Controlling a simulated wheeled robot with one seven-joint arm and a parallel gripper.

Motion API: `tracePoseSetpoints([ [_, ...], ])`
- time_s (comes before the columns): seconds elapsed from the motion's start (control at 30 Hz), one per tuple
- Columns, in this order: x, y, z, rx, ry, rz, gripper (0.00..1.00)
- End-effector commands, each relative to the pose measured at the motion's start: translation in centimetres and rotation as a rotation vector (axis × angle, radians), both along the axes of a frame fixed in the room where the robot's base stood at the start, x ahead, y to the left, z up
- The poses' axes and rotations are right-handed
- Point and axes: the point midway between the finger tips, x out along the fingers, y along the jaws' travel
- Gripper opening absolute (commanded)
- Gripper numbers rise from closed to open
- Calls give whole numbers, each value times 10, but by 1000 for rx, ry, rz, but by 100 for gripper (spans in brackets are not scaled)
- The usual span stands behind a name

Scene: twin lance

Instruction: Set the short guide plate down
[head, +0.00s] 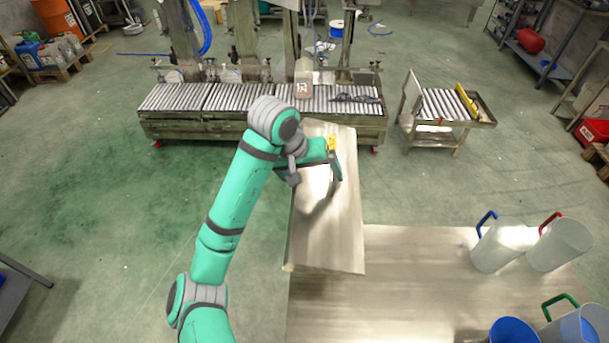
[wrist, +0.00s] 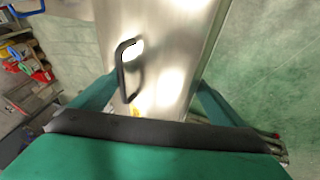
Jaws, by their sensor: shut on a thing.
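The short guide plate (head: 336,230) is a long pale metal piece, running lengthwise from the roller conveyor side toward me. My gripper (wrist: 156,78) is shut on it, with one teal finger at each long edge in the wrist view. The plate (wrist: 175,35) fills the space between the fingers there. A dark handle (wrist: 124,70) stands on its face, with a small yellow mark near its lower end. In the head view the plate's near end overlaps the metal table's left corner. I cannot tell whether it touches anything below. My wrist hides part of it.
The metal table (head: 400,290) at the lower right carries several clear jugs (head: 500,245) with coloured handles. A roller conveyor (head: 225,97) stands behind the plate, with a short roller stand (head: 445,104) to its right. Green floor (head: 110,190) is open on the left.

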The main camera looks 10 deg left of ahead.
Motion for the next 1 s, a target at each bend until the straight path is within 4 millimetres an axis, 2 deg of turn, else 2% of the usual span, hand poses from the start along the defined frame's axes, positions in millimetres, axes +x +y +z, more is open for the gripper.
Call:
tracePoseSetpoints([
  [0.2, 11, -64, -23, 13, -8, -82, 30],
  [0.37, 13, -116, -44, 20, -9, -147, 30],
  [0.6, 3, -196, -79, 24, -8, -254, 30],
  [0.7, -5, -225, -93, 24, -7, -295, 30],
  [0.9, -20, -265, -115, 21, -2, -354, 30],
  [1.0, -26, -276, -122, 20, 0, -370, 30],
])
